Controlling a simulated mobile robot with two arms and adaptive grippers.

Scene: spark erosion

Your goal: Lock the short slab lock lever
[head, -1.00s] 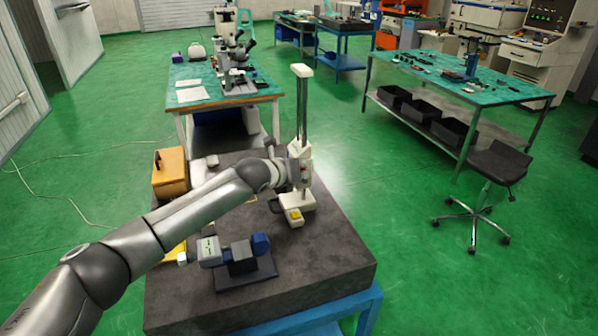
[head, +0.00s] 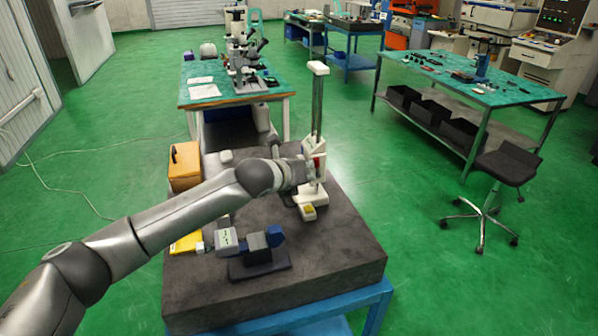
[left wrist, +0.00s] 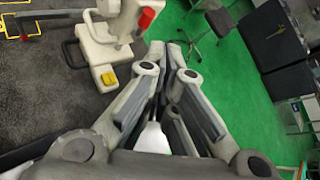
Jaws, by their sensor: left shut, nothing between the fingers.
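A white height gauge with a tall metal column (head: 318,105) stands on the dark stone slab (head: 345,250). A small red lever (head: 317,162) is on its carriage; it also shows in the left wrist view (left wrist: 146,20). The gauge's white base has a yellow block (head: 308,210). My left gripper (head: 308,172) is at the carriage in the head view, its fingertips hard to make out. In the left wrist view my left gripper (left wrist: 168,48) is shut and empty, its tips right of and below the red lever, seemingly apart from it. My right gripper is not in view.
An orange box (head: 185,166) stands at the back left. A stool (head: 495,185) is on the open green floor to the right.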

